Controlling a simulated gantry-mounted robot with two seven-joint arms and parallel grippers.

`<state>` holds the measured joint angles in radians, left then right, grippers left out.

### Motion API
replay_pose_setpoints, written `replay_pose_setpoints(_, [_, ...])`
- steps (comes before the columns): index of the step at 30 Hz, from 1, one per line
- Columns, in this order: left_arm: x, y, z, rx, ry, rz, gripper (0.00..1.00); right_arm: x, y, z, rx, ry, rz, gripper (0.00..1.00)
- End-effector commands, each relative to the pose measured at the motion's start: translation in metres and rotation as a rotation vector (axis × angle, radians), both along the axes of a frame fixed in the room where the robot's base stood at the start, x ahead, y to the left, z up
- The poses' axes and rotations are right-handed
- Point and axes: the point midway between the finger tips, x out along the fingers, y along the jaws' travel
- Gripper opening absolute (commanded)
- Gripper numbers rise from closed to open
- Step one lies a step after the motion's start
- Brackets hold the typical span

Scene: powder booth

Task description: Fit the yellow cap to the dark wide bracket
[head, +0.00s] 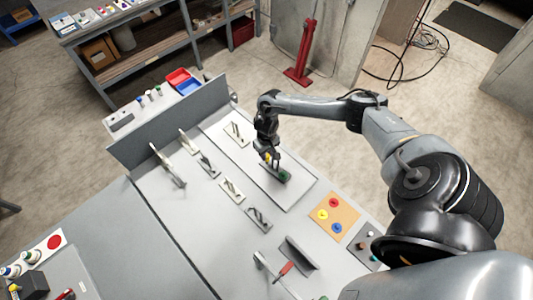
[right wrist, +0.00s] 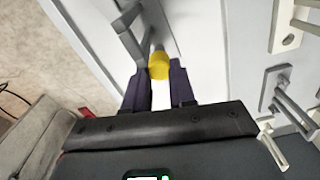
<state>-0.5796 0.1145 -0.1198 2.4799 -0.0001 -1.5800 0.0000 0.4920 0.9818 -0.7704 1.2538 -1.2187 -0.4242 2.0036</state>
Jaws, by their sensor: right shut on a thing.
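My right gripper (head: 268,160) is over the white panel (head: 292,196), shut on the yellow cap (head: 267,156). The right wrist view shows the yellow cap (right wrist: 159,66) between the tips of the dark fingers (right wrist: 160,84). A dark bracket (head: 275,175) on the panel is just below the gripper and partly hidden by it. In the right wrist view the grey bracket (right wrist: 131,36) is just beyond the cap, with a grey end close to the cap. I cannot tell whether the cap touches it. My left gripper is in neither view.
Several other brackets stand to the left, including a light one (head: 232,189) and a dark one (head: 258,217). A lighter bracket (head: 236,132) is behind on the panel. An orange board (head: 347,211) holds red, yellow and blue pieces. An upright grey plate (head: 172,122) borders the back left.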

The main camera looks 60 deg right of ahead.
Motion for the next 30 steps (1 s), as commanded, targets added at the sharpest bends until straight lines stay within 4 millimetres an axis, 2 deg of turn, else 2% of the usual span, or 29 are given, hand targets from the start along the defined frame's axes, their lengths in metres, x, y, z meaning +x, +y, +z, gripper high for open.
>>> replay_pose_setpoints(1, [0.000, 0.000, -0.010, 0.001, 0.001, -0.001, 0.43, 0.000, 0.000, -0.009, 0.000, 0.000, 0.000, 0.00])
replay_pose_setpoints(3, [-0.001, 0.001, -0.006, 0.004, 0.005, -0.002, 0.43, 0.000, 0.000, -0.003, 0.000, -0.001, -0.001, 0.00])
replay_pose_setpoints(13, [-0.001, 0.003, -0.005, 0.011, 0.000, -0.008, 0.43, 0.000, 0.000, -0.003, 0.000, -0.001, -0.001, 0.00])
replay_pose_setpoints(30, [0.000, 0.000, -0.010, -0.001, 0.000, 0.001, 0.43, 0.000, 0.000, -0.014, 0.000, -0.001, -0.001, 0.00])
